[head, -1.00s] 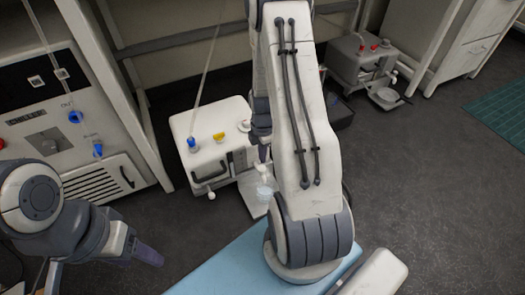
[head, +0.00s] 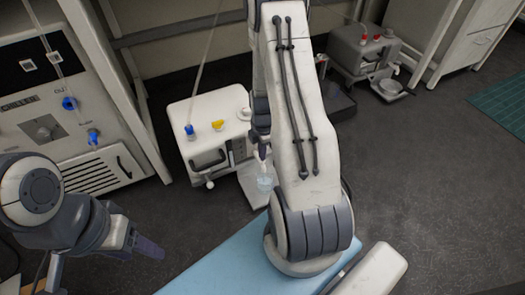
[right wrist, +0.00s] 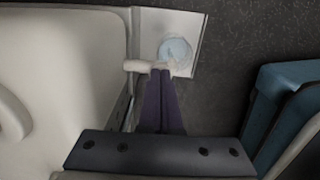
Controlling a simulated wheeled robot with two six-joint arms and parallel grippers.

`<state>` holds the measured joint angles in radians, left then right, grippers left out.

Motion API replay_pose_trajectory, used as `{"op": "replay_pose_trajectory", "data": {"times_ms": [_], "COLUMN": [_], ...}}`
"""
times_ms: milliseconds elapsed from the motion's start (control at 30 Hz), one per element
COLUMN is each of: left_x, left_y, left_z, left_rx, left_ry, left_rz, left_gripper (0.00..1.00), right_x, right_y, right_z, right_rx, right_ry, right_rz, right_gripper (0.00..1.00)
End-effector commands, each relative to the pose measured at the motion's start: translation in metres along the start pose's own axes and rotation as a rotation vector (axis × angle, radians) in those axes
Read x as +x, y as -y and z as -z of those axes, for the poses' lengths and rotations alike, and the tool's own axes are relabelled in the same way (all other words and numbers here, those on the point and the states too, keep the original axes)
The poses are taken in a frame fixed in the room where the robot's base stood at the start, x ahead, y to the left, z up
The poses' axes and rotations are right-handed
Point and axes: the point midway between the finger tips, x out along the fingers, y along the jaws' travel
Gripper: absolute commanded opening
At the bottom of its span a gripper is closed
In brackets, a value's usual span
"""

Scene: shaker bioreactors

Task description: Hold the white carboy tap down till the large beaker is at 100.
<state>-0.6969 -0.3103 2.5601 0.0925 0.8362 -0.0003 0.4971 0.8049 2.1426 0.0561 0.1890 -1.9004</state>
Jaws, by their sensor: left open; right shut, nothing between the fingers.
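The white carboy (head: 222,130) stands on the floor left of my right arm; its pale wall fills the left of the right wrist view (right wrist: 60,75). Its white tap (right wrist: 138,66) sticks out over a pale plate (head: 252,190). The clear beaker (head: 265,184) stands on that plate beneath the tap, and shows from above in the right wrist view (right wrist: 174,50) with pale blue inside. I cannot read its level. My right gripper (right wrist: 160,74) is shut and empty, its fingertips at the tap's outer end, seemingly touching it. My left gripper (head: 158,252) is open, far from the carboy.
A grey carboy (head: 362,50) with red caps and its own plate stands at the back right. A panelled machine (head: 70,130) stands at the left. A light blue surface (head: 225,262) lies in front.

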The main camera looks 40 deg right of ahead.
Motion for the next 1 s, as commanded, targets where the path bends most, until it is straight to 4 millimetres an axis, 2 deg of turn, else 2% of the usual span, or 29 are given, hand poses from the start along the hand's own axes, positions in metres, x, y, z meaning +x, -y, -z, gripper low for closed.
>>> {"op": "replay_pose_trajectory", "data": {"times_ms": [33, 400, 533, 767, 1000], "left_x": [0.003, 0.004, -0.003, -0.037, -0.074], "left_y": [0.0, 0.0, 0.0, -0.003, -0.005], "left_z": [0.0, 0.0, 0.0, 0.002, 0.004], "left_rx": [0.0, 0.0, 0.0, 0.0, 0.0], "left_ry": [0.0, 0.0, 0.0, 0.0, 0.0], "left_rz": [0.0, 0.0, 0.0, 0.0, 0.0], "left_gripper": [0.6, 0.6, 0.6, 0.6, 0.6], "right_x": [0.011, 0.012, 0.005, -0.032, -0.089], "right_y": [0.005, 0.009, 0.008, 0.003, -0.003], "right_z": [0.001, 0.001, 0.002, 0.009, 0.01], "right_rx": [-0.001, 0.001, -0.001, -0.014, -0.017], "right_ry": [-0.002, -0.005, -0.005, -0.001, 0.002], "right_rz": [0.011, 0.02, 0.02, 0.008, -0.004], "right_gripper": [0.0, 0.0, 0.0, 0.0, 0.0]}}
